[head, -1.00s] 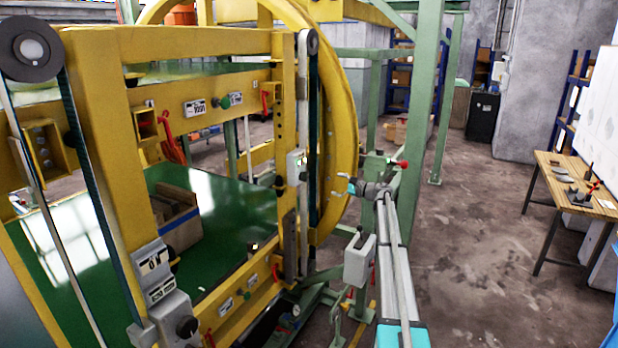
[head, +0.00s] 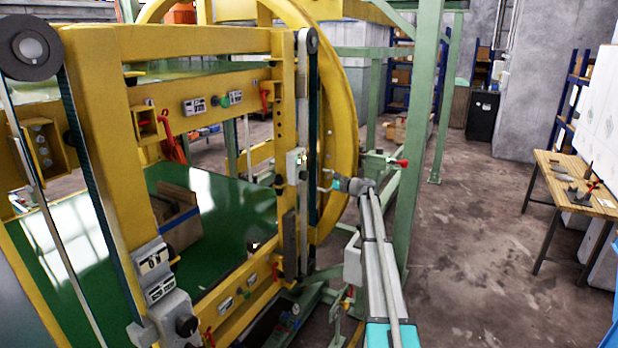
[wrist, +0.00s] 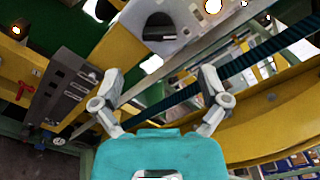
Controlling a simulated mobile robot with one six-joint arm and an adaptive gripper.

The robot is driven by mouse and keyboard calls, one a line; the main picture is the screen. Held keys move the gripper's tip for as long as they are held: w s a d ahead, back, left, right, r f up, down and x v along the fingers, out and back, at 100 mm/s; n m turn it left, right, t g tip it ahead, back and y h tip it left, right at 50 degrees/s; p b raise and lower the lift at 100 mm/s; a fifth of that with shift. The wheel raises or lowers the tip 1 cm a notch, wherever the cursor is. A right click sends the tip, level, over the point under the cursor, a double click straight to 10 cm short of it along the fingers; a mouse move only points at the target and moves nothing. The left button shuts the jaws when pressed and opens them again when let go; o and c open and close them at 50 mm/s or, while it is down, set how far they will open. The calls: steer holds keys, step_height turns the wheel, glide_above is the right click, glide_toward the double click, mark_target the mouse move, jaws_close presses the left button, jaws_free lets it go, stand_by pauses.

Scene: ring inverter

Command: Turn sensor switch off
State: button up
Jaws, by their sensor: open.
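My gripper (head: 325,181) is open and empty in the head view, just right of the yellow frame's near upright post. A small pale box with a green spot (head: 295,164) sits on that post, left of my fingertips and apart from them. It may be the sensor switch, but no label is readable. In the wrist view my two fingers (wrist: 161,78) are spread wide. A grey plate with dark slots (wrist: 66,92) lies to their left, and a dark round part (wrist: 160,27) lies beyond them. I cannot tell which is the switch.
A yellow ring (head: 343,110) and a dark belt (head: 314,130) stand close by my gripper. A grey box (head: 352,258) is partly behind my arm. A green post (head: 420,120) rises to the right. Open floor (head: 480,230) lies between it and a wooden table (head: 575,185).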

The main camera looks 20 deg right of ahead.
mark_target(306, 177)
steer(key=x, duration=0.7)
steer(key=shift+w+a, duration=0.2)
steer(key=shift+w, duration=0.1)
steer(key=shift+c, duration=0.2)
